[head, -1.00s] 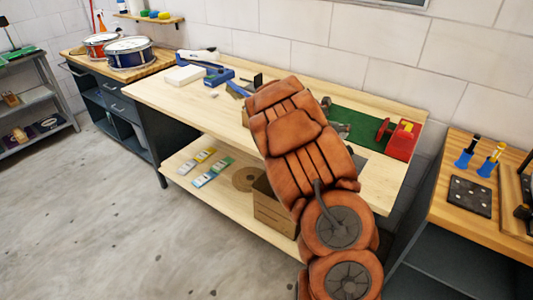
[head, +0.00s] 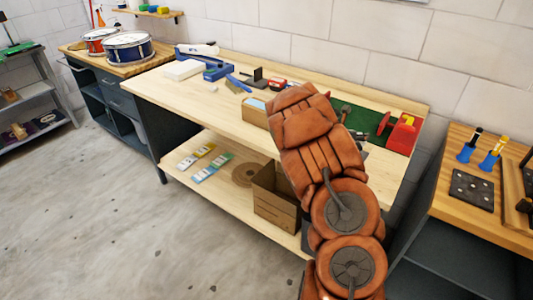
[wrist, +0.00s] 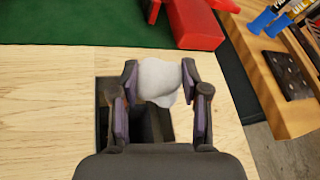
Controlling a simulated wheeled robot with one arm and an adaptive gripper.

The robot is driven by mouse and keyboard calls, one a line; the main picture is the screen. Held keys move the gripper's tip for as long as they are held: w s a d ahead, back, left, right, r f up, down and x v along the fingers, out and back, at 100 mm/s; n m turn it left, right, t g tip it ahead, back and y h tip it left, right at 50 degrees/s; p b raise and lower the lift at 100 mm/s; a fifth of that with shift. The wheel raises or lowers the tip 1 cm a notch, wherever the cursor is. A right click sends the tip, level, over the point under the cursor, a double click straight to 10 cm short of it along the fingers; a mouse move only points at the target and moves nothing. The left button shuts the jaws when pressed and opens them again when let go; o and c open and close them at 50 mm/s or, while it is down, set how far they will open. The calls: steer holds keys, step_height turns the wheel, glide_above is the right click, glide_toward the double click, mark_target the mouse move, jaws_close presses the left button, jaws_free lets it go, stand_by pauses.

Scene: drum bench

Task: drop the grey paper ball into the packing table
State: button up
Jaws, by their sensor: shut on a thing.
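The grey paper ball (wrist: 160,78) is held between the fingertips of my gripper (wrist: 159,70), which is shut on it. In the wrist view the ball is above the packing table (wrist: 45,105), over a dark rectangular opening or recess (wrist: 104,90) in its light wood top. The ball and fingers hide part of this dark area, and I cannot tell its depth. In the head view the packing table (head: 155,92) runs along the wall. My own arm hides the gripper and ball there.
A green mat (wrist: 70,25) and a red tool (wrist: 200,22) lie at the table's far side. Blue tools (head: 217,72) lie toward its left end. An open cardboard box (head: 275,207) stands on the lower shelf. A separate bench (head: 440,208) is at the right.

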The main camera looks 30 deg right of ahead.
steer(key=shift+f, duration=0.75)
steer(key=o, duration=0.8)
steer(key=shift+r, duration=0.1)
steer(key=v, duration=1.2)
